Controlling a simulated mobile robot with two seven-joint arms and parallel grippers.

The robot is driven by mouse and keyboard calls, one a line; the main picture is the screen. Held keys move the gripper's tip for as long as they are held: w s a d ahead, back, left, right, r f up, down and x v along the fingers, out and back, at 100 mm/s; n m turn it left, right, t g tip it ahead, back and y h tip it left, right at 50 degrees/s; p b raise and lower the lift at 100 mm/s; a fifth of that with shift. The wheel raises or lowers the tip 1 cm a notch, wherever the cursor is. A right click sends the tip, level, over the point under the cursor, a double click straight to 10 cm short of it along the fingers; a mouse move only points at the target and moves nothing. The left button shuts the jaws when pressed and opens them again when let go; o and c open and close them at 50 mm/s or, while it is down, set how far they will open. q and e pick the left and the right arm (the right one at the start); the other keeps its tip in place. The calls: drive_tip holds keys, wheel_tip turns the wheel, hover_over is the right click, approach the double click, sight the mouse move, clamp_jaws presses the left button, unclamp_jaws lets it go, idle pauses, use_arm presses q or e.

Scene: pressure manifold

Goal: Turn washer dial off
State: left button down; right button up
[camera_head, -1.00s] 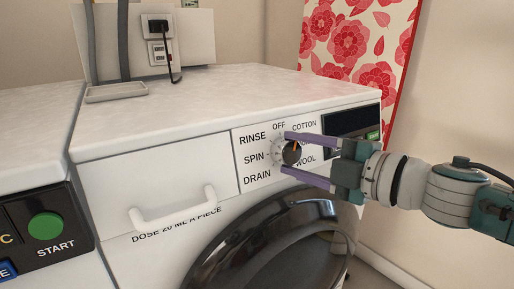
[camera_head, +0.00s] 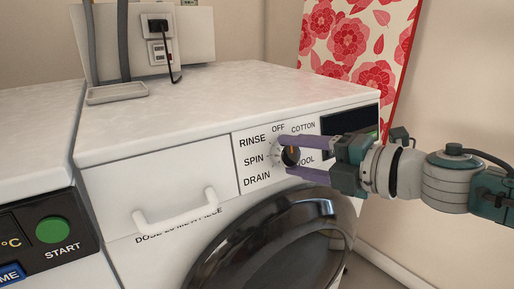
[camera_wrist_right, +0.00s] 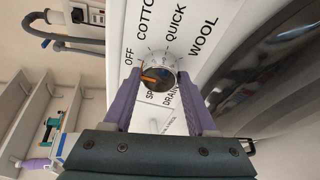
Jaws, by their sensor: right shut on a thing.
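The washer dial (camera_head: 290,156) is a round silver and dark knob with an orange mark on the white front panel (camera_head: 236,160). OFF, COTTON, WOOL, DRAIN, SPIN and RINSE are printed around it. My right gripper (camera_head: 283,155) comes from the right and is shut on the dial, one purple finger above it and one below. In the right wrist view the dial (camera_wrist_right: 157,78) sits between the fingertips, and its orange mark lies on the left side, near OFF; the exact setting is unclear.
The washer's round dark door (camera_head: 270,245) lies below the dial. A drawer with a white handle (camera_head: 175,212) is left of it. A neighbouring machine has a green START button (camera_head: 52,229). A floral panel (camera_head: 355,55) stands behind right. The washer top is mostly clear.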

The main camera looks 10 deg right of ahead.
drive_tip(key=o, duration=1.4)
drive_tip(key=shift+c, duration=0.2)
drive_tip(key=shift+s+d+r, duration=0.1)
drive_tip(key=shift+s+d, duration=0.1)
drive_tip(key=shift+s, duration=0.05)
drive_tip(key=p+v, duration=0.2)
drive_tip(key=v, duration=0.7)
drive_tip(key=shift+p, duration=0.4)
drive_tip(key=shift+d, duration=0.1)
